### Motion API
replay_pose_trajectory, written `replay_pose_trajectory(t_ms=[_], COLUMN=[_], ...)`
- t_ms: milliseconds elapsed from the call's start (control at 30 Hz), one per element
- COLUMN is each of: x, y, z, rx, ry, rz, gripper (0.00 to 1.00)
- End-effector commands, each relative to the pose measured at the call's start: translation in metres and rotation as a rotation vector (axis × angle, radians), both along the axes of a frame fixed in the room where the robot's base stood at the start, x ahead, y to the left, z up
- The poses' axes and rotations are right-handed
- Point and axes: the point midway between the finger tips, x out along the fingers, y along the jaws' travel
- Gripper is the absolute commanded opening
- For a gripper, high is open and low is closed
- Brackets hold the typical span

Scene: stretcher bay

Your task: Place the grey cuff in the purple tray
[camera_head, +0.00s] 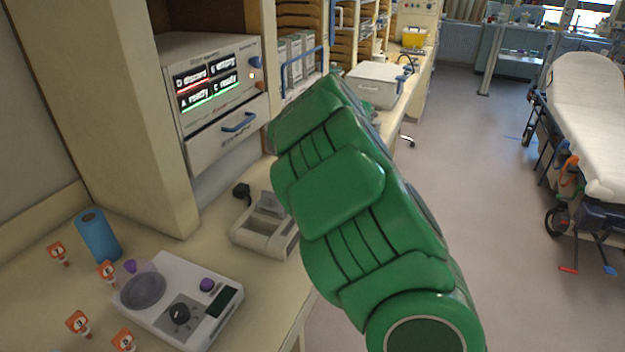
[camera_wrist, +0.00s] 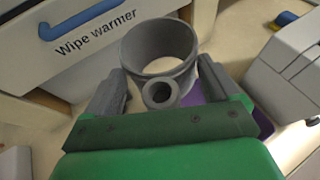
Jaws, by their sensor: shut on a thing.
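The grey cuff (camera_wrist: 155,28), a ring with a small tube stub at its near side, is between the fingers of my gripper (camera_wrist: 160,84) in the wrist view. My gripper is shut on it. Purple surface, likely the purple tray (camera_wrist: 266,84), shows below and to the right of the cuff, mostly hidden by the gripper and cuff. I cannot tell how high the cuff is above it. In the head view my green arm covers the gripper, the cuff and the tray.
A warmer cabinet (camera_head: 215,85) has a screen and a drawer with a blue handle (camera_wrist: 85,18), close beyond the cuff. A stretcher (camera_head: 590,120) stands right; the floor between is clear.

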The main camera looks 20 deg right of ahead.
Motion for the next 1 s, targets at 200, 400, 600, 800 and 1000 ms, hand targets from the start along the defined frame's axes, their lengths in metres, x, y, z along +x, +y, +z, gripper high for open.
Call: replay_pose_trajectory(t_ms=[200,400,600,800,1000], x=[-0.019,-0.047,-0.084,-0.113,-0.120], y=[-0.024,-0.045,-0.067,-0.081,-0.084], z=[0.000,0.000,-0.003,-0.004,-0.007], rx=[0.001,0.000,-0.001,0.000,0.004], ry=[0.002,0.002,0.006,0.005,0.005], rz=[0.117,0.237,0.352,0.426,0.455], gripper=[0.52,0.52,0.52,0.52,0.52])
